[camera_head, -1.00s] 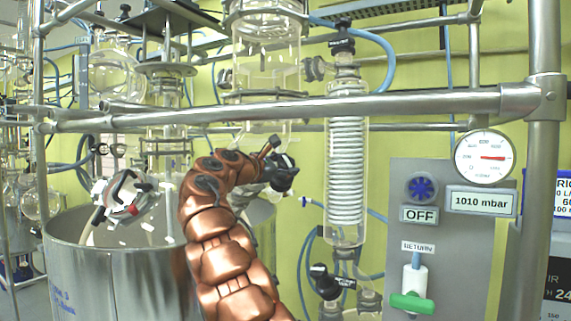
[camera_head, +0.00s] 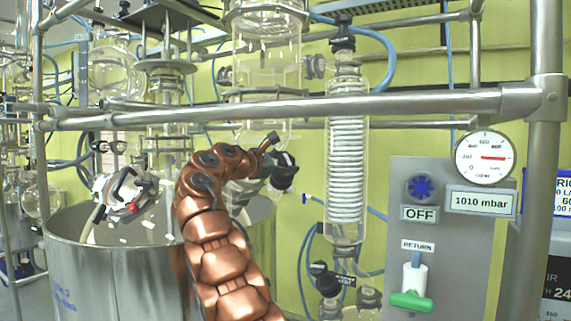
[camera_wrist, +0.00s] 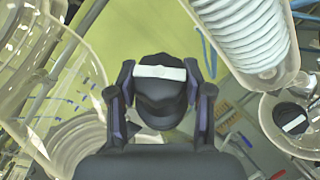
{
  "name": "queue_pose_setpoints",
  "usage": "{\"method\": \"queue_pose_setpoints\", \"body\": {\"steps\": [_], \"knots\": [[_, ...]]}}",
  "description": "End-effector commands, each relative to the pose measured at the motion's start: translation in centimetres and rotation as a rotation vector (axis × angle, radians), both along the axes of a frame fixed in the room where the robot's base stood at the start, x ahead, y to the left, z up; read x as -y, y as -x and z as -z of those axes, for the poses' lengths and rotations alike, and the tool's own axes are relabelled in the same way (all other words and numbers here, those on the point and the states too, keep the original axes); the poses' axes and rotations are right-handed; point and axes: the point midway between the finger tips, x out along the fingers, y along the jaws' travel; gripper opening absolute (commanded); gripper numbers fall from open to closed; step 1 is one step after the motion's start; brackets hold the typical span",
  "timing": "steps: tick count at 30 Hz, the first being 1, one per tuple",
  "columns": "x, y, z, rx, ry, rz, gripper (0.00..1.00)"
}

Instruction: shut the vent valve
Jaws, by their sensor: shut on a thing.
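My gripper (camera_wrist: 160,108) is shut around a black valve knob (camera_wrist: 158,84) with a white bar across its top, in the middle of the wrist view. Its two dark fingers stand on either side of the knob. No name can be read on this knob, and its open or shut position cannot be told. In the head view my gripper end (camera_head: 283,172) is a dark shape left of the coil condenser, and the held knob is hard to separate from it. Another black knob (camera_head: 328,285) with a small tag, unclear to read, sits below the condenser.
The coil condenser (camera_head: 345,160) stands just right of my gripper. A glass vessel (camera_head: 265,60) hangs above it and a steel rail (camera_head: 300,108) crosses in front. A steel pot (camera_head: 110,265) stands left. The panel (camera_head: 455,265) at right shows OFF and 1010 mbar.

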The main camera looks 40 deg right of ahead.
Motion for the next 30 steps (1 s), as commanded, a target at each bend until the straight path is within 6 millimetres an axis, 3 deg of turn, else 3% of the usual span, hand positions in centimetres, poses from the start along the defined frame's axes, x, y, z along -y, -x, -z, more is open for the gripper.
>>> {"method": "queue_pose_setpoints", "body": {"steps": [5,6,13,23,30], "knots": [[0.1,0.1,0.0,0.000,-0.001,0.002,0.15],[0.1,0.1,0.0,0.000,-0.001,0.001,0.53],[0.0,0.0,0.0,0.000,-0.001,0.001,0.76],[-0.1,0.0,0.0,0.000,0.000,0.000,0.76],[-1.8,0.0,-0.2,-0.002,0.002,-0.002,0.76]]}}
